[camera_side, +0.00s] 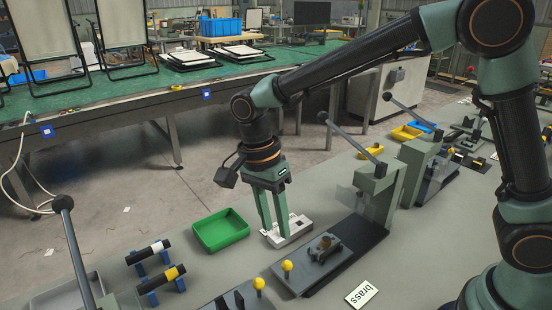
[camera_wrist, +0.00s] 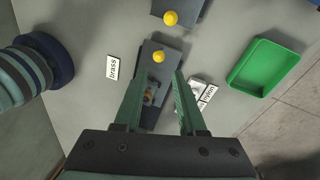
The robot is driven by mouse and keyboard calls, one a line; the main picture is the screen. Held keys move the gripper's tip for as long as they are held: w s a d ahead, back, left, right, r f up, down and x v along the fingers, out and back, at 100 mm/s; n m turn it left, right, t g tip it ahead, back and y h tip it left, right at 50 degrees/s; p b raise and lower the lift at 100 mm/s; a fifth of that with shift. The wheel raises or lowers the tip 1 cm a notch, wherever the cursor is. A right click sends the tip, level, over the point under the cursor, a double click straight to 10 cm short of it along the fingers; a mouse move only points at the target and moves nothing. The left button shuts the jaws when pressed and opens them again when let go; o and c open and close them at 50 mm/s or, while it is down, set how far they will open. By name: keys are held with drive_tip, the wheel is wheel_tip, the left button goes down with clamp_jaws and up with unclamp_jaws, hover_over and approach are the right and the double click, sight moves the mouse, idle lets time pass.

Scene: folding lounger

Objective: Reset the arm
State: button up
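My gripper (camera_side: 275,227) points straight down at the middle of the bench. Its two long green fingers are apart with nothing held between them. The wrist view also shows the open fingers (camera_wrist: 158,75), with the dark fixture plate visible through the gap. In the side view the fingertips are in front of a white block with a dark slot (camera_side: 298,228); I cannot tell whether they touch it. In the wrist view the white block is partly hidden behind the right finger, beside a white label (camera_wrist: 208,94).
A green tray (camera_side: 221,231) is left of the gripper. A dark fixture plate (camera_side: 345,252) with a lever press (camera_side: 376,185) stands to the right. A "brass" label (camera_side: 361,294) lies in front. Yellow knobs (camera_side: 287,266) and a tall lever (camera_side: 72,240) stand nearby.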

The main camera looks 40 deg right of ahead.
drive_tip(key=s+d+r+n+t, duration=0.3)
drive_tip(key=d+r+n, duration=0.2)
drive_tip(key=d+n, duration=0.2)
drive_tip(key=s+d+r+n+t, duration=0.4)
drive_tip(key=d+n, duration=0.4)
drive_tip(key=d, duration=0.2)
drive_tip(key=shift+r+n+y, duration=0.3)
drive_tip(key=shift+r+y, duration=0.1)
